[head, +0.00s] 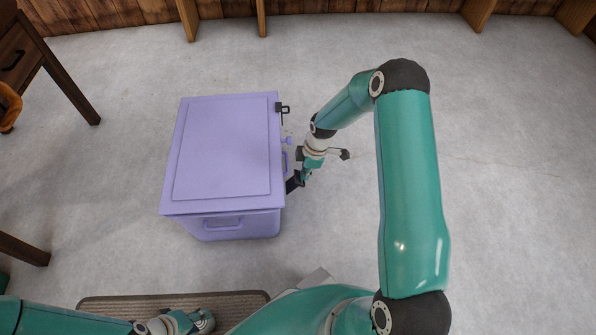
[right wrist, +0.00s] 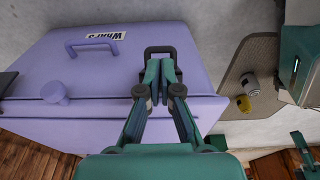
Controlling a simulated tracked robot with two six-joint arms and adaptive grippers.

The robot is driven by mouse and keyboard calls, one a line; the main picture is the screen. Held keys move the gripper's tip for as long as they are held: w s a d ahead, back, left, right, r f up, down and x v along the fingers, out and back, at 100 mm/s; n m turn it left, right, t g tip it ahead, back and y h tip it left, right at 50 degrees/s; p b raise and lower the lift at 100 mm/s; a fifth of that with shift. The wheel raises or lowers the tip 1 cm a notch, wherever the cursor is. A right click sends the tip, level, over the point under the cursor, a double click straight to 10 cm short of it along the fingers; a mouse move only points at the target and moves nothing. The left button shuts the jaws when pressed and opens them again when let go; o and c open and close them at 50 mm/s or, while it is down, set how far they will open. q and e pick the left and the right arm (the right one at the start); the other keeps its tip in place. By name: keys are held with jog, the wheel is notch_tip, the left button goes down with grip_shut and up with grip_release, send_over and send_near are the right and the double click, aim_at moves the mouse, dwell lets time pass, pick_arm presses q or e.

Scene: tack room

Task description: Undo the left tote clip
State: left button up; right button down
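The lavender tote (head: 222,145) stands on the floor with its lid on. Its front faces right in the head view. The left tote clip (right wrist: 160,50) is a dark loop at the front edge, straight ahead in the right wrist view. My right gripper (right wrist: 160,72) has its fingers close together on this clip and partly covers it. In the head view the right gripper (head: 293,183) is at the tote's near right corner. The other dark clip (head: 283,108) is at the far right corner. My left gripper (head: 205,320) is low in the head view; its fingers are unclear.
A lavender knob (right wrist: 55,92) and a labelled handle (right wrist: 95,42) are on the tote. A brown mat (head: 170,301) lies at the near edge, and small grey and yellow parts (right wrist: 245,100) show over it. A wooden table (head: 40,55) stands far left. Floor to the right is clear.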

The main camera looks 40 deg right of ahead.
pick_arm(q)
jog(key=shift+w+f+b, duration=0.1)
jog(key=shift+f+b, duration=0.45)
jog(key=shift+f, duration=0.35)
pick_arm(e)
jog(key=f, duration=0.1)
jog(key=d+f, duration=0.1)
jog(key=s+f, duration=0.1)
jog(key=shift+d+f, duration=0.25)
jog(key=shift+f, duration=0.15)
jog(key=shift+a+r, duration=0.1)
jog(key=shift+w+a+r, duration=0.15)
jog(key=shift+w+a, duration=0.2)
jog(key=shift+a, duration=0.15)
pick_arm(q)
jog(key=r+p, duration=0.3)
jog(key=shift+d, duration=0.25)
pick_arm(e)
jog(key=s+d+f, duration=0.1)
jog(key=s+d, duration=0.5)
jog(key=d, duration=0.5)
jog(key=shift+s, duration=0.4)
